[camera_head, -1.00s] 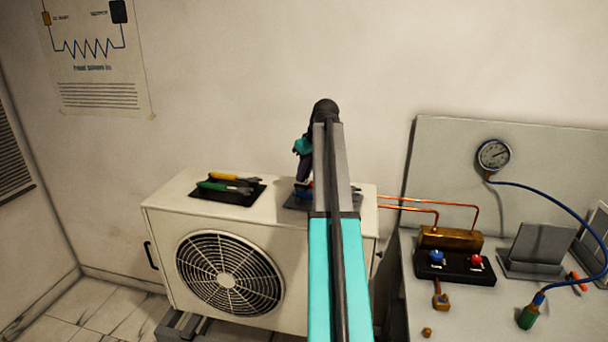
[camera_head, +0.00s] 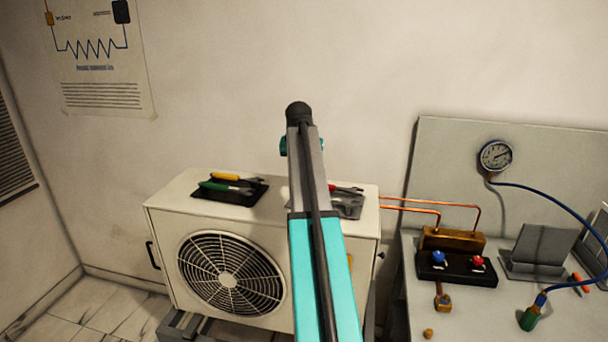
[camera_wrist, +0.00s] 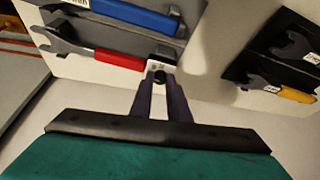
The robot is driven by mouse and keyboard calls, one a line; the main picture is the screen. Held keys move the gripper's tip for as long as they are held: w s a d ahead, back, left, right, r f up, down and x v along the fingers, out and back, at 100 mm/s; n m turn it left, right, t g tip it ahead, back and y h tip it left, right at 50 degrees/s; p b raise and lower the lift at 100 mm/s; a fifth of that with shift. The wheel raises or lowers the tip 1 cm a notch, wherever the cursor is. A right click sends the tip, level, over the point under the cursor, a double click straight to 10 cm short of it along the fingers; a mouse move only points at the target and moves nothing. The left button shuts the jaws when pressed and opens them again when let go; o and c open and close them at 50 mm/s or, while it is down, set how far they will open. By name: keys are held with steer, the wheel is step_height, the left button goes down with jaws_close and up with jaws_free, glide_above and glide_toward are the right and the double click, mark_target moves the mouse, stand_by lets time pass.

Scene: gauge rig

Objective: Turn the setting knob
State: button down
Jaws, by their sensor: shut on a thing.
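In the wrist view, my gripper (camera_wrist: 160,88) reaches over the top of the white fan unit. Its purple fingers are shut on a small dark round piece (camera_wrist: 158,76), which looks like the setting knob. A small white plate (camera_wrist: 161,66) with dark marks shows right at the fingertips. The knob's pointer and setting are too small to read. In the head view, my arm hides the fingertips and the knob.
The white fan unit (camera_head: 165,225) carries a grey tray (camera_head: 350,209) with wrenches and a black tray (camera_head: 243,199) with more tools; both lie close to my gripper. At right, a bench holds a manifold (camera_head: 451,240) with blue and red knobs, below a gauge (camera_head: 495,156).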

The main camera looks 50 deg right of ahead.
steer(key=m, duration=0.1)
steer(key=m+g, duration=0.1)
steer(key=m, duration=0.2)
steer(key=shift+w+h, duration=0.3)
steer(key=shift+a+m+g+b, duration=0.1)
steer(key=shift+m+g+b, duration=0.25)
steer(key=shift+m+g, duration=0.95)
steer(key=shift+m+t, duration=0.3)
steer(key=shift+m, duration=0.3)
steer(key=c, duration=1.7)
jaws_free()
steer(key=shift+o, duration=0.2)
steer(key=shift+w+r, duration=0.1)
steer(key=shift+a+r, duration=0.2)
steer(key=shift+r, duration=0.25)
steer(key=b+v, duration=0.3)
steer(key=v, duration=0.9)
steer(key=shift+a+r, duration=0.15)
steer(key=shift+r, duration=0.1)
